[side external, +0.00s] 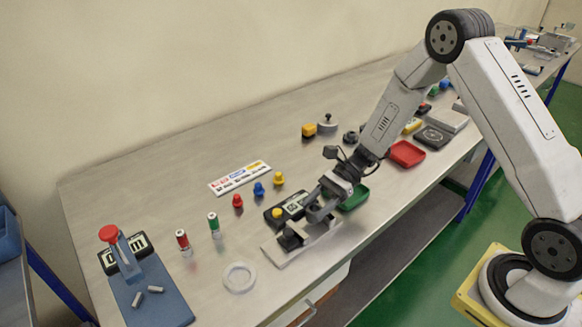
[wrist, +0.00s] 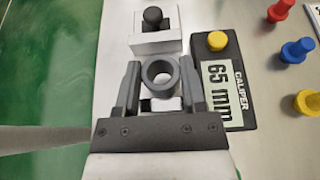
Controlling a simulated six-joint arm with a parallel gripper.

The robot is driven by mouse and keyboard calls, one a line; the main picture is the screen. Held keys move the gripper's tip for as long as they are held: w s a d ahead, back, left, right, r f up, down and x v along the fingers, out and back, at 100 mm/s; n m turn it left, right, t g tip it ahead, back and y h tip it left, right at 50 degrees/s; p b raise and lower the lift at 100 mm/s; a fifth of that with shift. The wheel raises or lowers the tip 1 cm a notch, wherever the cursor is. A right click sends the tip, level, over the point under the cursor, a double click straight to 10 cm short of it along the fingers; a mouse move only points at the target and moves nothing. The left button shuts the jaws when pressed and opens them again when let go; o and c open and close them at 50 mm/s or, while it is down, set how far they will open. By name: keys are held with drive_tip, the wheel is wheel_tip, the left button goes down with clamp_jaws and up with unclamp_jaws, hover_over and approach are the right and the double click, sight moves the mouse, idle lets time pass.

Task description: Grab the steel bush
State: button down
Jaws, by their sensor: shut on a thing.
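The steel bush (wrist: 147,81) is a short, dark grey ring with an open bore, seen nearly end-on in the wrist view. My gripper (wrist: 160,68) is shut on it, with one finger on each side. In the side external view my gripper (side external: 316,213) is low over the near edge of the table, above a light fixture plate (side external: 277,258). The bush cannot be told apart from the fingers there. I cannot tell whether the bush touches the fixture below it.
A white block with a black knob (wrist: 153,18) stands just beyond the bush. A black caliper box (wrist: 237,100) marked 65 mm is close to the right finger. Red, blue and yellow pegs (side external: 259,189) stand farther back. A green tray (side external: 355,199) is beside my gripper.

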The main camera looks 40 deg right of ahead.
sight(318, 206)
wheel_tip(318, 206, up, 8)
drive_tip(key=shift+r, duration=0.2)
idle(0.3)
drive_tip(key=shift+d, duration=0.15)
idle(0.5)
